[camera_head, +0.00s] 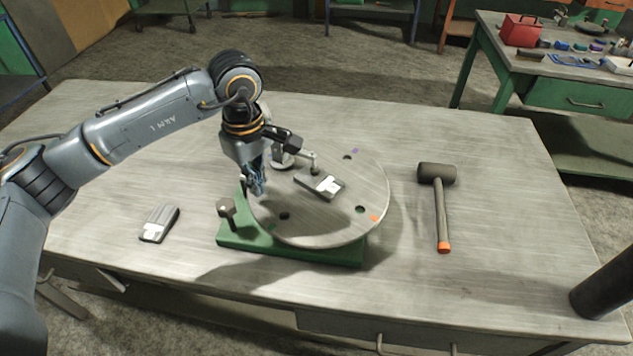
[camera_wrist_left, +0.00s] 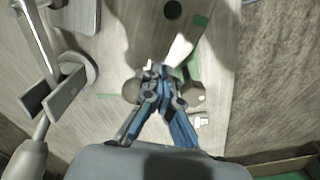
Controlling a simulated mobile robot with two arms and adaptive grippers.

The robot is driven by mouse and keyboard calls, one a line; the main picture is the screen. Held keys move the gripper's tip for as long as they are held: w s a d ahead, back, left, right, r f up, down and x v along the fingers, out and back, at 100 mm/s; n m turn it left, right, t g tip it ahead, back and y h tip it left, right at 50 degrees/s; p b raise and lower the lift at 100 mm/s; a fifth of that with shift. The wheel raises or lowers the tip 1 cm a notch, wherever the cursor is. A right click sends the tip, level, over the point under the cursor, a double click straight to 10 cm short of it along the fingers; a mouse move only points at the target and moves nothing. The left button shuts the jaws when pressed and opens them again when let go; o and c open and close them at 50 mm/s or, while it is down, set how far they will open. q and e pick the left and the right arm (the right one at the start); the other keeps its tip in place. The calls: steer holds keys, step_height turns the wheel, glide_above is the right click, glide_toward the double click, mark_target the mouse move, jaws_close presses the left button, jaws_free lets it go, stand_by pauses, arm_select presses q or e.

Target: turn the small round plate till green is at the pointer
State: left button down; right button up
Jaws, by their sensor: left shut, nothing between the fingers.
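The round grey plate (camera_head: 325,228) lies on a green base (camera_head: 232,240) on the table. An orange mark (camera_head: 374,218) is at its right rim, a purple mark (camera_head: 354,151) at the back, and a green mark (camera_head: 272,226) at the front left, near a dark hole. The green mark also shows in the left wrist view (camera_wrist_left: 201,20). A grey knobbed post (camera_head: 227,208) stands at the base's left; I cannot make out which part is the pointer. My left gripper (camera_head: 257,188) is shut and empty over the plate's left rim, hiding part of it.
A grey block with a white label (camera_head: 327,184) and a round fitting with a rod stand on the plate. A mallet (camera_head: 439,205) lies to the right. A grey hand-sized device (camera_head: 160,222) lies left of the base. The table's back is clear.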

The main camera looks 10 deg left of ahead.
arm_select(q)
steer(key=shift+w+a, duration=0.2)
steer(key=shift+w, duration=0.2)
steer(key=shift+w+a+b, duration=0.3)
steer(key=shift+w+b, duration=0.15)
steer(key=shift+w, duration=0.25)
steer(key=shift+w+a, duration=0.15)
steer(key=shift+w, duration=0.75)
steer(key=shift+b, duration=0.3)
